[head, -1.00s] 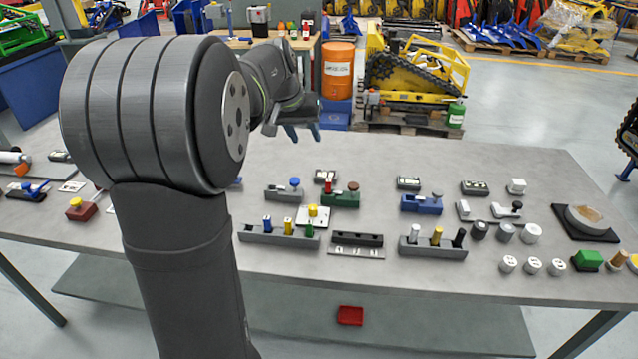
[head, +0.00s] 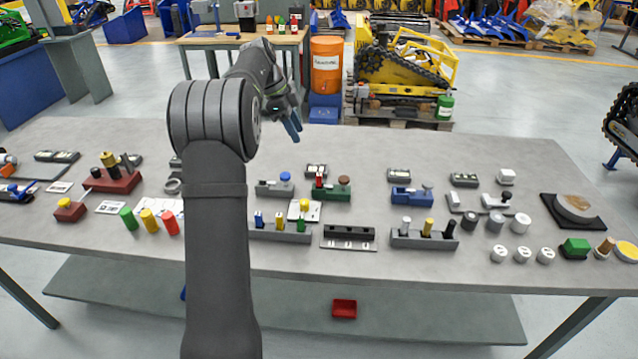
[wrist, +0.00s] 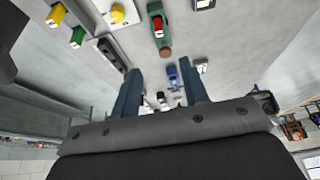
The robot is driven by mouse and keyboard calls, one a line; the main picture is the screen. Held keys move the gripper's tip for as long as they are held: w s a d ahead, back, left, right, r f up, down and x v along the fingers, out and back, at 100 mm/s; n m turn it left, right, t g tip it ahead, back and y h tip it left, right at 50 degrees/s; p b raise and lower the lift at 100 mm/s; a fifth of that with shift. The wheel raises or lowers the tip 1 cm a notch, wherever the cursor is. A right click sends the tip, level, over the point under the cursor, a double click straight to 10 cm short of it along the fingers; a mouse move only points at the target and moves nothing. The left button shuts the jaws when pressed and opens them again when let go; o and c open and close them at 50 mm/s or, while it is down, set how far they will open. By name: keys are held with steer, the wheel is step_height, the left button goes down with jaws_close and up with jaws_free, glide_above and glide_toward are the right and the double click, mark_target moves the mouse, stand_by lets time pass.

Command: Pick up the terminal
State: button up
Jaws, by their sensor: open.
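No part is plainly marked as the terminal, and I cannot tell which one it is. Small dark blocks with pale tops (head: 316,170) (head: 399,175) (head: 465,180) stand along the table's middle and right. My gripper (head: 292,126) is open and empty, above the far part of the table in the head view, fingers pointing down. In the wrist view my gripper (wrist: 160,68) shows two blue fingers spread apart. A green block with a red piece and brown knob (wrist: 157,28) lies ahead of them, and a blue block (wrist: 172,76) shows between them.
The grey table (head: 390,145) is clear along its far edge. A grey peg holder (head: 425,240), a dark slotted block (head: 348,238) and several cylinders stand nearer the front. A red base with knobs (head: 112,179) is at left. My arm hides part of the table.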

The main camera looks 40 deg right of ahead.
mark_target(318, 174)
steer(key=x, duration=1.7)
steer(key=shift+f, duration=0.2)
jaws_close()
